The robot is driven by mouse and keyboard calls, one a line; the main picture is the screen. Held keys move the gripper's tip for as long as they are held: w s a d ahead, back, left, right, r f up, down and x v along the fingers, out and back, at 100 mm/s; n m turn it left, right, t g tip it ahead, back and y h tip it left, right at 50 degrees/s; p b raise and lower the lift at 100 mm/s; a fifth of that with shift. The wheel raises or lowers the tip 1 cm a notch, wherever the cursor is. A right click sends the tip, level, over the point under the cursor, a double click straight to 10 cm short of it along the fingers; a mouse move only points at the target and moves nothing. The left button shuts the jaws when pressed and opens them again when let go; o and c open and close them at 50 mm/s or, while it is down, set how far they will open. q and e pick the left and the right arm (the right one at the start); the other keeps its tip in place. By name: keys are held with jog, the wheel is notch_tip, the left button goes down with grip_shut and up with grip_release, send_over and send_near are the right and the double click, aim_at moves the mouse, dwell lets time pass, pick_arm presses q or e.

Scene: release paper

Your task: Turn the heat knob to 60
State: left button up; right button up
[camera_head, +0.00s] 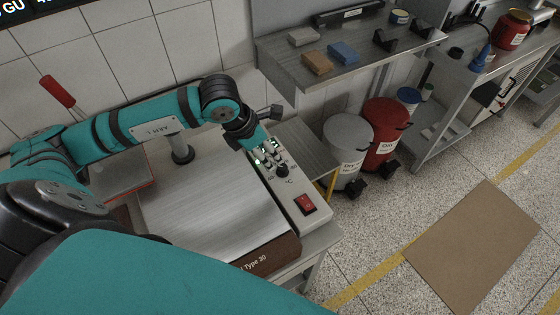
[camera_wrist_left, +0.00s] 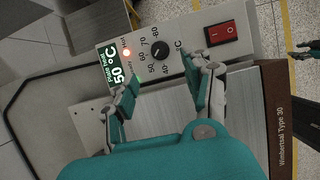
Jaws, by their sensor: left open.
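The heat knob (camera_head: 282,171) is a black round dial on the pale control panel of the heating press. In the left wrist view the knob (camera_wrist_left: 160,51) sits inside a ring of numbers from 40 to 80; its pointer is too small to read surely. The green display (camera_wrist_left: 115,68) beside it reads 50 °C. My left gripper (camera_head: 263,148) is over the panel near the knob. In the left wrist view its fingers (camera_wrist_left: 166,88) are spread, empty, and short of the knob. A small teal-and-black gripper at the right edge, seemingly my right one (camera_wrist_left: 301,51), is too small to judge.
A red rocker switch (camera_head: 306,204) is on the same panel. The flat metal plate (camera_head: 215,205) of the press lies to the left.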

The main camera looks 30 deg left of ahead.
aim_at(281, 167)
pick_arm(q)
jog(key=p+x, duration=0.1)
jog(key=x, duration=0.5)
jog(key=shift+w+r, duration=0.1)
jog(key=p+x, duration=0.1)
jog(key=x, duration=0.2)
jog(key=shift+f, duration=0.4)
jog(key=shift+w+f, duration=0.1)
jog(key=shift+f, duration=0.05)
grip_shut()
pick_arm(e)
jog(key=shift+w+a+r, duration=0.15)
jog(key=shift+w+r, duration=0.45)
jog(key=shift+r, duration=0.05)
jog(key=shift+w+a+r, duration=0.15)
jog(key=shift+w+r, duration=0.4)
jog(key=shift+r, duration=0.05)
jog(key=shift+f, duration=0.15)
